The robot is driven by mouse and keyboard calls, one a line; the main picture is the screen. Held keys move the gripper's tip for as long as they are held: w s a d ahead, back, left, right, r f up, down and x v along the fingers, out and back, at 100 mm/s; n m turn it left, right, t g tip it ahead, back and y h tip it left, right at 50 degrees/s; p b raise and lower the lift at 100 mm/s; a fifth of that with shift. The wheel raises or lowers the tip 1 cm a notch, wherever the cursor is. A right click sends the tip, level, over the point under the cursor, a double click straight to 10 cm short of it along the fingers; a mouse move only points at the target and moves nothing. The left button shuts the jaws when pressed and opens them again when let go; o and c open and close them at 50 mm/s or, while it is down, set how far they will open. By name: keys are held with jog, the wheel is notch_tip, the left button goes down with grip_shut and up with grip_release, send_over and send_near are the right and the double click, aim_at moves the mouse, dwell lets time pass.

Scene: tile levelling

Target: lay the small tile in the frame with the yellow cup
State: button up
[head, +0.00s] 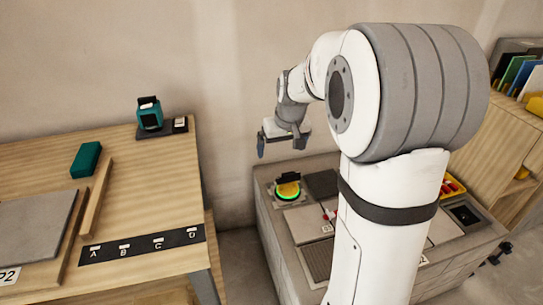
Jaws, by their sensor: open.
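My gripper (281,150) is open, above and a little behind the yellow cup (288,190), apart from it. The cup is a round yellow and green piece with a dark part on top. It sits at the back left of the grey bench, on a pale square piece. A small dark square tile (321,183) lies to its right. I cannot tell if it is the small tile of the task. On the left table a wooden frame (97,198), only partly in view, borders a large grey slab (35,222); a label beside it reads P2. My arm hides part of the bench.
A black strip marked A to D (141,245) lies at the left table's front. A green block (86,160) and a teal device (149,115) stand farther back. A gap separates table and bench.

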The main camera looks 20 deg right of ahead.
aim_at(289, 174)
jog(key=shift+t, duration=0.4)
jog(key=w+d+f+b, duration=0.3)
jog(key=w+f, duration=0.2)
jog(key=f, duration=0.2)
jog(key=w+d+f+b, duration=0.3)
jog(key=w+f+b, duration=0.1)
jog(key=f, duration=0.4)
jog(key=w+d+f+b, duration=0.3)
jog(key=w+f, duration=0.3)
jog(key=f, duration=0.2)
jog(key=shift+w+b, duration=0.3)
jog(key=b+x, duration=0.2)
jog(key=x, duration=0.5)
jog(key=shift+w+d+f+b, duration=0.1)
jog(key=shift+w+f+b, duration=0.05)
jog(key=shift+b, duration=0.15)
jog(key=shift+c, duration=0.5)
jog(key=c, duration=0.9)
jog(key=shift+o, duration=0.9)
jog(key=o, duration=0.8)
jog(key=shift+o, duration=0.2)
